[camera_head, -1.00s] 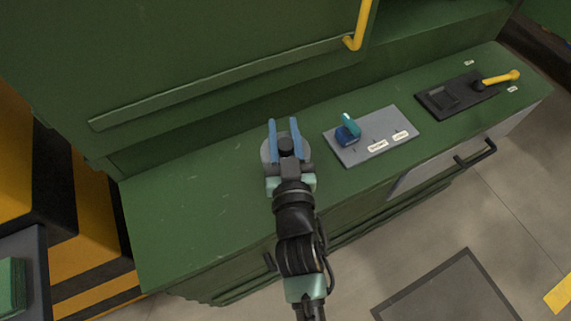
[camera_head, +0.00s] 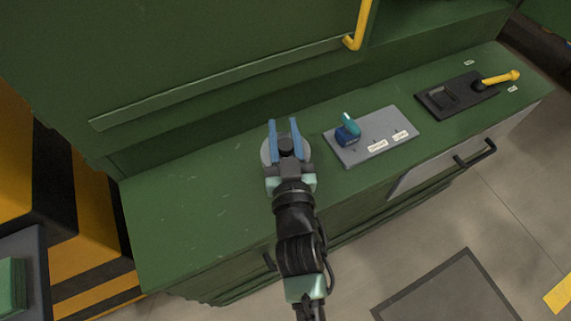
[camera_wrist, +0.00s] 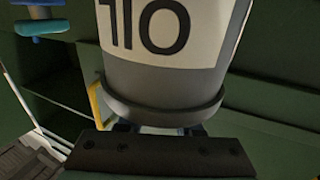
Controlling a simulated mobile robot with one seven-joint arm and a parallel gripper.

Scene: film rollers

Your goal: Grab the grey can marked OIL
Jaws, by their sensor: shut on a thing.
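The grey can (camera_wrist: 165,85) fills the middle of the wrist view, with a white label whose black letters read OIL upside down. In the head view the can (camera_head: 266,151) is seen from above as a grey round shape, partly hidden by my gripper. My gripper (camera_head: 284,133) has its blue fingers on either side of the can's dark top and is shut on it. The can is over the green bench top; I cannot tell whether it touches the surface.
Right of the can, a grey plate (camera_head: 376,146) carries a blue and teal lever (camera_head: 348,130) and small labels. Farther right is a black panel (camera_head: 445,101) with a yellow handle (camera_head: 500,77). The green bench top (camera_head: 180,215) is clear at left. A yellow rail (camera_head: 360,25) is above.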

